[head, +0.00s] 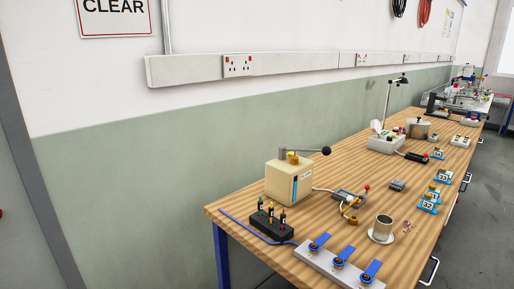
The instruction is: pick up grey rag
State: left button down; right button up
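Neither of my grippers shows in the head view. A small flat grey item (397,185) lies on the wooden workbench (240,211), near its middle. It may be the grey rag, but it is too small to tell cloth from a solid block. Nothing else in view reads clearly as a rag.
A cream lever machine (289,182), a bottle rack (271,227), a strip with blue levers (338,262) and a cup on a saucer (382,228) stand at the near end. Several blue-based devices (429,201) line the right edge. Floor (489,215) is clear right of the bench.

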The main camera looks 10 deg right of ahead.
aim_at(397, 185)
jog(key=z, duration=1.25)
